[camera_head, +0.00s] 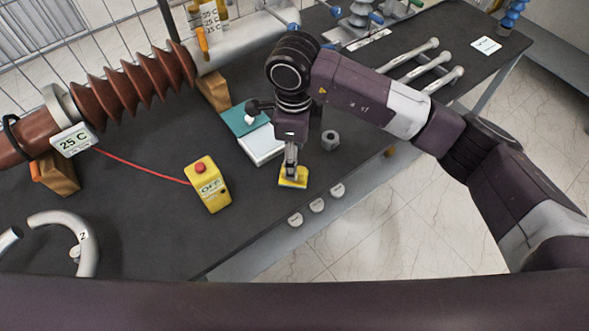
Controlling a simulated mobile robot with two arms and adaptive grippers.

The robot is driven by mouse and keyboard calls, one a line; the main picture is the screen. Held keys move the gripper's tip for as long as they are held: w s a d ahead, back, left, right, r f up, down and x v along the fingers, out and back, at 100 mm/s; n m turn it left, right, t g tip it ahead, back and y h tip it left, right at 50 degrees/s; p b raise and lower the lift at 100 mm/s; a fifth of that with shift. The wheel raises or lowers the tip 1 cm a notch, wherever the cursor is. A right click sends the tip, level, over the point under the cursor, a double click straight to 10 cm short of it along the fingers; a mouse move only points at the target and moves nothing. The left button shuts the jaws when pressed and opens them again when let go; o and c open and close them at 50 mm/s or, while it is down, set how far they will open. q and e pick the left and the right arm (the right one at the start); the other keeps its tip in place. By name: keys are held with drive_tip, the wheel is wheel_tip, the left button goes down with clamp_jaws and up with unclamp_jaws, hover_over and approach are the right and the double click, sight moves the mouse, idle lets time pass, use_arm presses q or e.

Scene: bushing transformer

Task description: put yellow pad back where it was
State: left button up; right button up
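The yellow pad (293,179) is a small block with a darker patch on top, near the front edge of the dark table. My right gripper (291,167) comes in from the right and points down. Its fingers are close together on the top of the pad and look shut on it. I cannot tell whether the pad rests on the table or is just above it. My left gripper is not in view.
A white and teal book-like item (262,143) lies behind the gripper. A hex nut (330,140) is to the right. A yellow box with a red button (207,185) stands left; clear tabletop lies between.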

wheel_tip(320, 180, up, 5)
drive_tip(key=shift+r+b, duration=0.2)
drive_tip(key=shift+b, duration=0.4)
